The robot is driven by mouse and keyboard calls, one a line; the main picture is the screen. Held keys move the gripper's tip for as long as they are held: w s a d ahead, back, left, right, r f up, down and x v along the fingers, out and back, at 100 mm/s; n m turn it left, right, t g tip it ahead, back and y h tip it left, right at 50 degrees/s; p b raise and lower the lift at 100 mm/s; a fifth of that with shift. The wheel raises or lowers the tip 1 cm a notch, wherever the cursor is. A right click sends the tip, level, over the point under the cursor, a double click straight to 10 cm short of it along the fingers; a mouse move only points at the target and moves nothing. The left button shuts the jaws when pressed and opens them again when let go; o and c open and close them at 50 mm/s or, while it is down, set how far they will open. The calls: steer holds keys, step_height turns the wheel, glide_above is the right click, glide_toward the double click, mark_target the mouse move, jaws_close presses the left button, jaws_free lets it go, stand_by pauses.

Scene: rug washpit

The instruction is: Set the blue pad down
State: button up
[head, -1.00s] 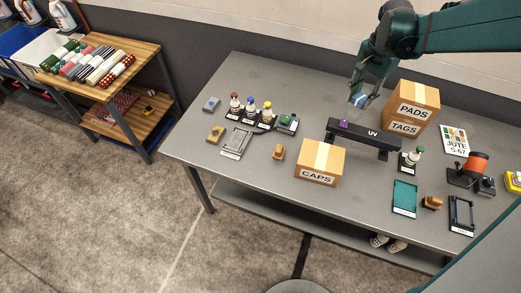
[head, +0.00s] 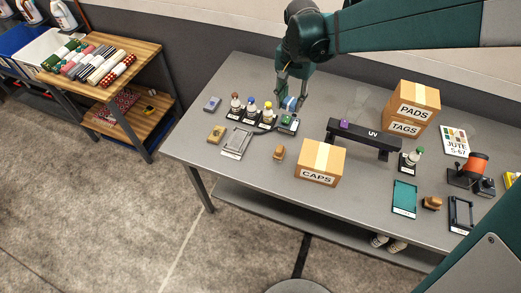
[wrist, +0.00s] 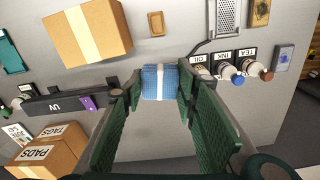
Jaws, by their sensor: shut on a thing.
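The blue pad (wrist: 160,83), a small blue block with a white band around it, is between the fingertips of my gripper (wrist: 159,92) in the wrist view. My gripper is shut on it from both sides. In the head view the pad (head: 289,103) shows under my gripper (head: 291,101), over the back left part of the grey table (head: 240,85). It is just behind the green-topped item (head: 288,121) at the right end of the ink row. I cannot tell whether the pad touches the table.
Ink bottles (head: 251,108) stand in a row to the left of the pad. A black UV bridge (head: 370,135) and stacked PADS and TAGS boxes (head: 419,96) stand to the right. The CAPS box (head: 331,155) is nearer the front. The table behind the bottles is bare.

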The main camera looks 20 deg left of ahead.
steer(key=s+a+n, duration=0.2)
steer(key=s+a, duration=0.5)
steer(key=a, duration=0.2)
step_height(320, 180, down, 11)
steer(key=shift+d, duration=0.35)
glide_above(261, 150)
steer(key=shift+a+f, duration=0.1)
steer(key=shift+f, duration=3.05)
steer(key=shift+s+f+b, duration=0.1)
steer(key=shift+f+b, duration=0.2)
steer(key=shift+f, duration=1.55)
steer(key=shift+f, duration=0.15)
